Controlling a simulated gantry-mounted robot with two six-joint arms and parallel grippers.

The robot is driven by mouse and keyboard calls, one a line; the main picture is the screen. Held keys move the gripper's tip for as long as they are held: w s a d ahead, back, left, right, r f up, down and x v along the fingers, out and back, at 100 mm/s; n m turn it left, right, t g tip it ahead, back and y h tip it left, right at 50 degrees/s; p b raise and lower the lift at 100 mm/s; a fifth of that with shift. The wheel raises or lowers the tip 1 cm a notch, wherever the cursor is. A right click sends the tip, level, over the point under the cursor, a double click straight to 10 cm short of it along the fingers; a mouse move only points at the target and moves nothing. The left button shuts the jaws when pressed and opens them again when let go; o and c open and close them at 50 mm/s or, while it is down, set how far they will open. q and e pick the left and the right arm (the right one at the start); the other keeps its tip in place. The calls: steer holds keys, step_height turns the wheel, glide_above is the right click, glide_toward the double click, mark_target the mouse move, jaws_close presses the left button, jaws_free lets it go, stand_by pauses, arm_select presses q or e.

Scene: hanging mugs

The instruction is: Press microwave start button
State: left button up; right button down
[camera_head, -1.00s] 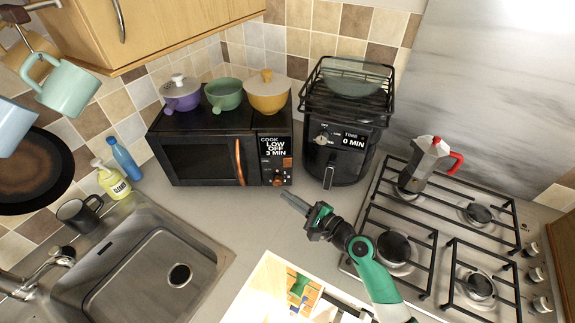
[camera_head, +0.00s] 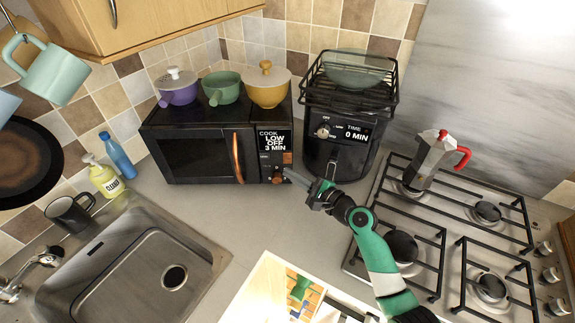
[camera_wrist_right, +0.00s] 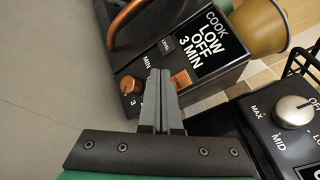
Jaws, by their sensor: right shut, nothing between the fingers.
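The black microwave (camera_head: 196,158) stands against the tiled wall with its door closed and a copper handle. Its panel label (camera_head: 273,141) reads COOK, LOW, OFF, 3 MIN. A square orange button sits below the label (camera_head: 288,158) and also shows in the right wrist view (camera_wrist_right: 181,79). An orange knob (camera_wrist_right: 130,111) is lower on the panel. My right gripper (camera_head: 289,174) is shut and empty, its tips close to the panel's lower right. In the right wrist view the fingertips (camera_wrist_right: 160,74) appear just beside the button; I cannot tell whether they touch. My left gripper is not in view.
An air fryer (camera_head: 338,145) with a rack on top stands right of the microwave. Lidded pots and a green pan (camera_head: 222,87) sit on the microwave.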

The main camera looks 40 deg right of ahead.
mark_target(287, 158)
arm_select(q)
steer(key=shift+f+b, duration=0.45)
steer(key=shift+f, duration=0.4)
arm_select(e)
steer(key=shift+w+d, duration=0.85)
steer(key=shift+w, duration=0.05)
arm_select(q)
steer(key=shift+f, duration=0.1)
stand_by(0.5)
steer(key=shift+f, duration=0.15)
arm_select(e)
steer(key=shift+w+d, duration=0.25)
steer(key=shift+w, duration=0.05)
